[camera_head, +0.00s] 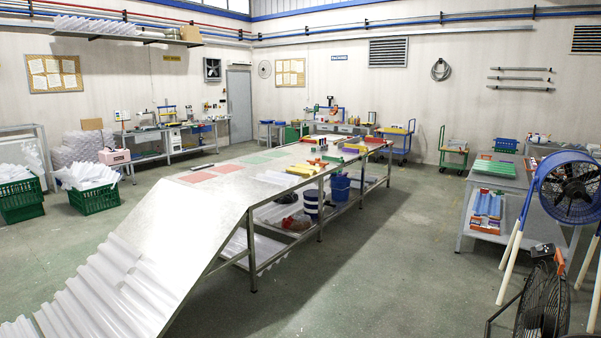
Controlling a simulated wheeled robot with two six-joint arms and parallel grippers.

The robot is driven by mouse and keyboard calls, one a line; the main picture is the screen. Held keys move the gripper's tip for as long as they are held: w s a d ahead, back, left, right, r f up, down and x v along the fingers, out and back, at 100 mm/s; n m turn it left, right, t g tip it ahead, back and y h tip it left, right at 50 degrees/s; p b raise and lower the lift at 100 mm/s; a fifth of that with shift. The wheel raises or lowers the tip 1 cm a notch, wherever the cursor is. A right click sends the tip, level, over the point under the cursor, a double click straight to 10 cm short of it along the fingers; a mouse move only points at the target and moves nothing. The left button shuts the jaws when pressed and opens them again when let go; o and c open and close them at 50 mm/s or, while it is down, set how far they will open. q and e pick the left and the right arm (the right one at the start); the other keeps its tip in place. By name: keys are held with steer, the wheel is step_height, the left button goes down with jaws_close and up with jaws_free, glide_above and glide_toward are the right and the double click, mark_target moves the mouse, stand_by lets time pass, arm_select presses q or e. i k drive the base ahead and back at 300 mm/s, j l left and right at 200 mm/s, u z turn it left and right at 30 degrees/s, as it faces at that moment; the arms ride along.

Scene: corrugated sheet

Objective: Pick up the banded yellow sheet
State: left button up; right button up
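A small yellow piece (301,171) lies on the long metal table (225,200), near its right edge. Another yellow piece (375,140) lies at the table's far end. Both are too small to tell whether they are banded sheets. Neither of my grippers shows in the head view.
White corrugated sheets lie on the table's sloped near end (120,280). A right-hand table (465,215) holds a green sheet (495,168). Floor fans (543,305) stand at the right. Green crates (95,200) stand at the left. The floor between the tables (400,240) is clear.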

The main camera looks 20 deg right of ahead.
mark_target(302, 170)
steer(key=i+z, duration=0.4)
steer(key=i, duration=0.35)
steer(key=i+l+z, duration=0.15)
steer(key=i+z, duration=0.6)
steer(key=i, duration=0.25)
steer(key=i+j+z, duration=0.2)
steer(key=i+z, duration=0.2)
steer(key=i+u, duration=0.1)
steer(key=i, duration=1.75)
steer(key=i+l+z, duration=0.1)
steer(key=i, duration=1.75)
steer(key=i+u, duration=0.3)
steer(key=i, duration=0.65)
steer(key=i+l+u, duration=0.15)
steer(key=i+u, duration=0.15)
steer(key=i, duration=0.65)
steer(key=i+l+u, duration=0.1)
steer(key=i+u, duration=0.15)
steer(key=i, duration=0.25)
steer(key=i+l+u, duration=0.2)
steer(key=i, duration=0.35)
steer(key=i+l+u, duration=0.25)
steer(key=i, duration=0.2)
steer(key=u, duration=0.8)
